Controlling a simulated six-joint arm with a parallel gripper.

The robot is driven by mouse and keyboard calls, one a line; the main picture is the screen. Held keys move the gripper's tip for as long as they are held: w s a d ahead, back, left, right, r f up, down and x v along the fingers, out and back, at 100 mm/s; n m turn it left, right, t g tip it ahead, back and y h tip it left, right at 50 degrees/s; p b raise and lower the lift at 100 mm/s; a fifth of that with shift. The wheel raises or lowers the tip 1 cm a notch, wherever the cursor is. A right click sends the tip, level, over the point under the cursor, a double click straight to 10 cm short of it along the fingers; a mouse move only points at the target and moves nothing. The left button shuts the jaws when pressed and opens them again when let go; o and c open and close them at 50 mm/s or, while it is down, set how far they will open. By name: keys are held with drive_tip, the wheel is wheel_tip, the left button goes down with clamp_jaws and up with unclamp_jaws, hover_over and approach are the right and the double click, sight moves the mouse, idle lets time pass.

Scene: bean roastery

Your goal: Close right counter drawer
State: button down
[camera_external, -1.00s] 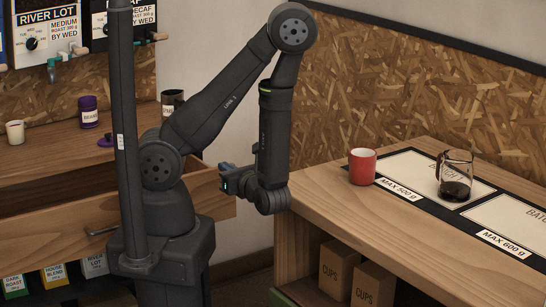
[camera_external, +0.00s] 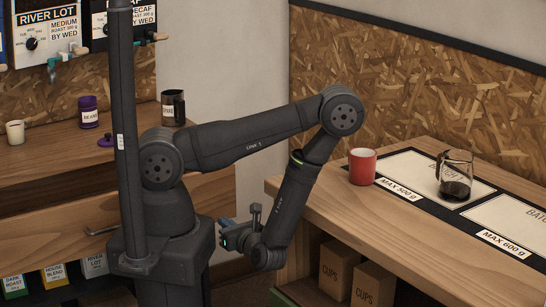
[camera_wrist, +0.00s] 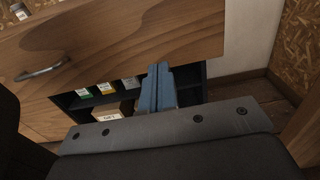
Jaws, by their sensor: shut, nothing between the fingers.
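The right counter drawer's wooden front (camera_external: 60,228) shows on the left counter, partly hidden behind my arm. Its metal handle (camera_external: 102,230) is at the lower left. In the wrist view the drawer front (camera_wrist: 150,38) fills the upper part, with its handle (camera_wrist: 42,73) at the left. How far the drawer stands out from the counter is hard to tell. My gripper (camera_external: 228,228) is shut and empty. Its blue fingers (camera_wrist: 157,90) point toward the lower edge of the drawer front, right of the handle. I cannot tell whether they touch it.
Below the drawer, a dark shelf holds labelled bean bags (camera_wrist: 105,88). A purple jar (camera_external: 88,112), a white cup (camera_external: 15,132) and a dark mug (camera_external: 173,108) stand on that counter. The right counter bears a red mug (camera_external: 362,167) and a glass jug (camera_external: 456,178).

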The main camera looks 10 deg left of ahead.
sight(199, 202)
drive_tip(key=shift+x, duration=6.2)
drive_tip(key=shift+a, duration=0.1)
drive_tip(key=x, duration=2.3)
drive_tip(key=v, duration=1.4)
drive_tip(key=shift+s+d, duration=0.2)
drive_tip(key=shift+d, duration=0.05)
drive_tip(key=x, duration=1.2)
drive_tip(key=shift+w+a+f, duration=0.1)
drive_tip(key=shift+a, duration=0.05)
drive_tip(key=shift+w+a, duration=0.4)
drive_tip(key=shift+w, duration=0.1)
